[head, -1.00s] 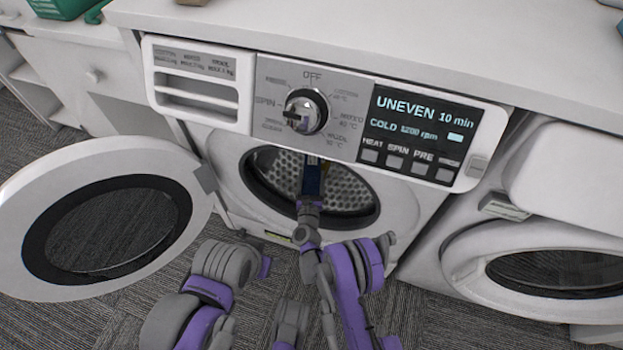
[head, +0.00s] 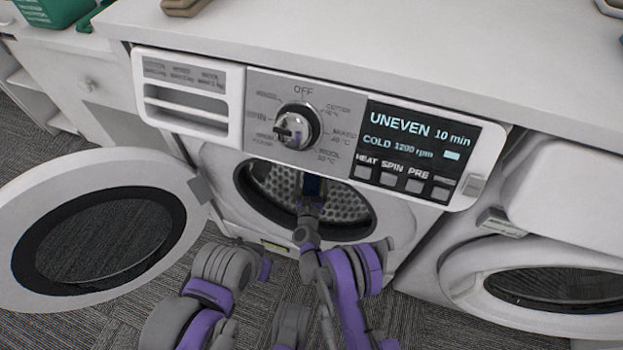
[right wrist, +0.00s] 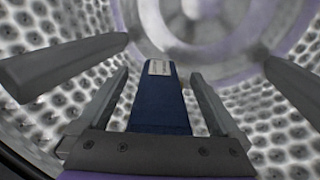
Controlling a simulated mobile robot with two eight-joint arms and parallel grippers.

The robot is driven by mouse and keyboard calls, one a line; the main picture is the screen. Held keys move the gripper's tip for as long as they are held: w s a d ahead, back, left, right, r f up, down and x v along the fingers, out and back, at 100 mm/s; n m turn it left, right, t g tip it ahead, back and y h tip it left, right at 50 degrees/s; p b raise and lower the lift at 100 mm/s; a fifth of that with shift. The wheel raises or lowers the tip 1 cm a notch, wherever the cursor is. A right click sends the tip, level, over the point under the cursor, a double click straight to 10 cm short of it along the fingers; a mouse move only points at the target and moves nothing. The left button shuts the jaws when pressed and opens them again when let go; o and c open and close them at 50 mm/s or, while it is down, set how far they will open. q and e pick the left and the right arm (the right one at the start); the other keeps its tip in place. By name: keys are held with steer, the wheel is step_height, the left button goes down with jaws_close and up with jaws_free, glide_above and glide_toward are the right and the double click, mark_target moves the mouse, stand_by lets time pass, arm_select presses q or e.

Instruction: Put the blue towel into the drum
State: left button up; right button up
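The blue towel (right wrist: 160,112), a narrow dark blue shape with a pale label at its far end, is inside the drum in the right wrist view. A small dark blue patch of the towel (head: 312,186) shows through the drum opening in the head view. My right gripper (right wrist: 162,74) is inside the drum (right wrist: 265,115) with its fingers spread. The towel lies between them, with visible gaps on both sides. The perforated drum (head: 349,207) shows behind my right arm in the head view. My left arm is low in the head view, and its gripper is not visible.
The washer's round door (head: 100,237) is swung open to the left. The control panel (head: 310,125) with its dial and "UNEVEN" display is above the opening. A second washer (head: 550,285) stands at the right. A white worktop (head: 400,50) runs above.

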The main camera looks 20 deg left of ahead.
steer(key=p+v, duration=0.2)
steer(key=v, duration=0.8)
steer(key=shift+s, duration=0.35)
